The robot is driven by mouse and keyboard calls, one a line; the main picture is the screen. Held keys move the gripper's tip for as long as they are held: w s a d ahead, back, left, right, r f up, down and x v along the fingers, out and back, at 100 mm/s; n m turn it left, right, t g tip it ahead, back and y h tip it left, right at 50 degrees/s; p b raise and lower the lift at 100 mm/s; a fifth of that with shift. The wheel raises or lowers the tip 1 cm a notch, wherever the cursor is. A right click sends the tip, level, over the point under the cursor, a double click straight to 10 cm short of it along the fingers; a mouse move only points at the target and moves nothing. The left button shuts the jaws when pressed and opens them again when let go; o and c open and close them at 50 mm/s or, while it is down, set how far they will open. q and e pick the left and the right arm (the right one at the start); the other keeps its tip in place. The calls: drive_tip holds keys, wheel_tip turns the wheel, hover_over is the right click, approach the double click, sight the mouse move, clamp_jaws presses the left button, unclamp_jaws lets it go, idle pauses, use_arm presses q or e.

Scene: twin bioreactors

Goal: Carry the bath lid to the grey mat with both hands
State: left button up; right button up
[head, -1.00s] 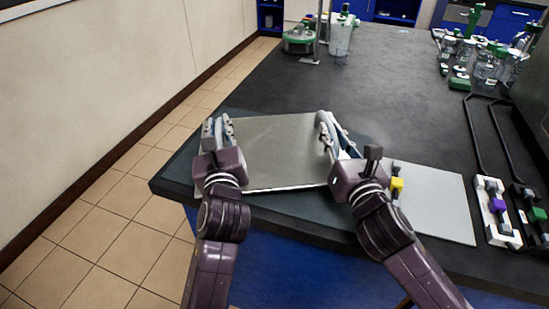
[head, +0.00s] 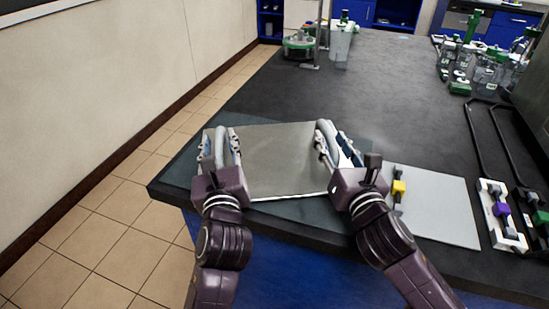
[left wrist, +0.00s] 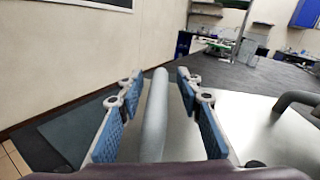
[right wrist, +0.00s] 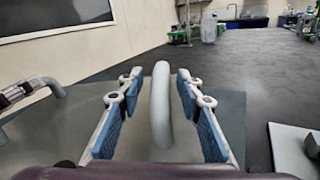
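The bath lid (head: 275,160) is a flat metallic plate with two grey loop handles. It lies over the dark grey mat (head: 172,178) at the table's near left corner; mat shows along its left and front sides. My left gripper (head: 220,142) straddles the left handle, which stands between its spread fingers with gaps on both sides in the left wrist view (left wrist: 153,115). My right gripper (head: 328,135) is around the right handle, also with spread fingers and gaps beside the handle in the right wrist view (right wrist: 161,105). The lid's underside is hidden.
A light grey board (head: 440,210) lies to the right, with a yellow-marked part (head: 399,187) at its left edge. White and dark holders with purple (head: 501,209) and green parts stand farther right. Glassware (head: 480,65) is at the back right. The table's middle is clear.

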sight(219, 158)
use_arm(q)
drive_tip(key=v, duration=0.8)
drive_tip(key=shift+s+d, duration=0.1)
drive_tip(key=shift+s, duration=0.35)
use_arm(e)
drive_tip(key=shift+s, duration=0.15)
drive_tip(key=v, duration=1.2)
drive_tip(key=shift+r, duration=0.1)
